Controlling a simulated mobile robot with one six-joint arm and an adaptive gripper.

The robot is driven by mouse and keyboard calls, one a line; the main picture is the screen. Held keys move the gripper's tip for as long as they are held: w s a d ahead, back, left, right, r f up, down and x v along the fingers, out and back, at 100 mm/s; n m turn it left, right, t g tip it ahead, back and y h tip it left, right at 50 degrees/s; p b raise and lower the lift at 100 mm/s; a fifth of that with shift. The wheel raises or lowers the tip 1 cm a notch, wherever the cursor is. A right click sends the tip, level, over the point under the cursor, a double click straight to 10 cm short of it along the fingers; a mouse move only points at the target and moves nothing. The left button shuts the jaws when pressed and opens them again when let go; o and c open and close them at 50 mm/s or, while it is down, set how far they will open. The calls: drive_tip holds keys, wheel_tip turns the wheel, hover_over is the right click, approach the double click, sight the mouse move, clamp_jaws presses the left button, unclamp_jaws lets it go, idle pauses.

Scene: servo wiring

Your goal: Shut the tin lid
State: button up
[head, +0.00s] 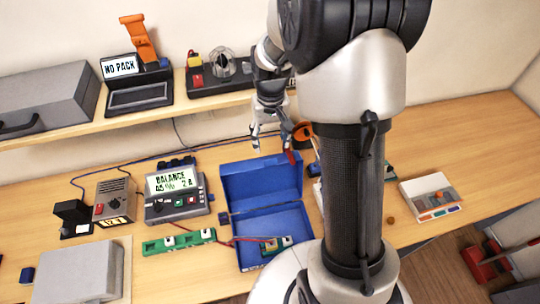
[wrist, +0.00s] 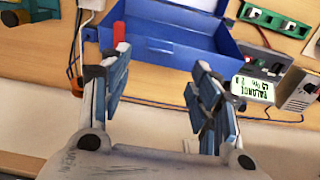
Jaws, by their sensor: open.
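The blue tin (head: 245,257) stands open on the bench, with its lid (head: 262,182) raised along the back edge. In the wrist view the lid (wrist: 180,57) is a blue panel beyond my fingertips, with the tin's open inside behind it. A small green and yellow part lies in the tin, and a red wire runs over its left side. My gripper (head: 270,140) is above and behind the raised lid. In the wrist view my gripper (wrist: 153,85) has its fingers wide apart with nothing between them. No contact with the lid shows.
A balance charger (head: 177,204) and a green terminal strip (head: 178,242) stand left of the tin. A red item (wrist: 119,30) is close to the lid. The shelf (head: 160,120) runs behind. My arm hides the bench right of the tin.

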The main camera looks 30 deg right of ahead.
sight(270, 159)
wheel_tip(270, 159, down, 9)
idle(0.3)
drive_tip(key=shift+c, duration=0.4)
clamp_jaws()
idle(0.3)
